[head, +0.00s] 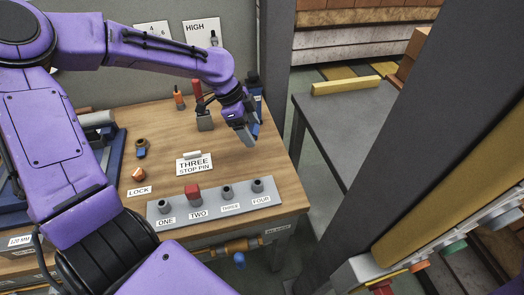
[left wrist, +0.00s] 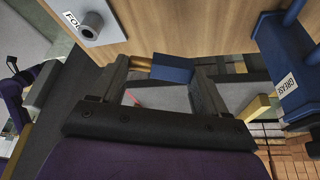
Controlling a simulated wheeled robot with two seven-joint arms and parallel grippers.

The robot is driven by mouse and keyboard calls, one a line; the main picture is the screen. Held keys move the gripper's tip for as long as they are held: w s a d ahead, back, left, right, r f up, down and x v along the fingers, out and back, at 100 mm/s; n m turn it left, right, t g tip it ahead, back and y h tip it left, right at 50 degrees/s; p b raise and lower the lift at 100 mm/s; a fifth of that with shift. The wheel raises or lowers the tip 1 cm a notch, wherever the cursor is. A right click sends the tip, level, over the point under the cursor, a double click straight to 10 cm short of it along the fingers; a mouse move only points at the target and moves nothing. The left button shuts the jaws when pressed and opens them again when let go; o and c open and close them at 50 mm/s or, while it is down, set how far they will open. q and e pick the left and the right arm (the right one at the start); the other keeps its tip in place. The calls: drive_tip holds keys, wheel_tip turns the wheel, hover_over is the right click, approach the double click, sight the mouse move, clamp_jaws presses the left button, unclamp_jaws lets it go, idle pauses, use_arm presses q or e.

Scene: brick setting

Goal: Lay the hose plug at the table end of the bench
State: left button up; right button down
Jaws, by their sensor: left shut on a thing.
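My left gripper (head: 247,134) is over the right end of the wooden bench (head: 240,160), fingers pointing down. It is shut on a small blue piece with a brass-coloured end, which seems to be the hose plug (left wrist: 172,68). In the left wrist view the plug sits between the fingertips, close to the bench edge; I cannot tell whether it touches the wood. In the head view the fingers mostly hide it. My right gripper is not in view.
A grey block with several posts (head: 213,205) runs along the bench front. A blue holder labelled grease (left wrist: 285,85) stands close to the gripper. A grey table (head: 340,115) stands beyond a gap at right.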

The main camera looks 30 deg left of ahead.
use_arm(q)
drive_tip(key=w+f+p, duration=0.1)
drive_tip(key=w+f, duration=0.4)
drive_tip(key=shift+d+p, duration=0.1)
drive_tip(key=shift+p, duration=0.2)
drive_tip(key=shift+w+f, duration=0.25)
drive_tip(key=shift+f, duration=0.35)
wheel_tip(320, 180, down, 3)
drive_tip(key=shift+r+p, duration=0.2)
drive_tip(key=shift+p, duration=0.35)
drive_tip(key=shift+w+f, duration=0.15)
drive_tip(key=shift+f, duration=0.1)
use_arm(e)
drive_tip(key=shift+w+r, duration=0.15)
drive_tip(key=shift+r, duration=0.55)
use_arm(q)
drive_tip(key=o, duration=1.2)
drive_tip(key=shift+f, duration=0.15)
drive_tip(key=shift+c, duration=0.2)
drive_tip(key=shift+r, duration=0.25)
drive_tip(key=v, duration=1.2)
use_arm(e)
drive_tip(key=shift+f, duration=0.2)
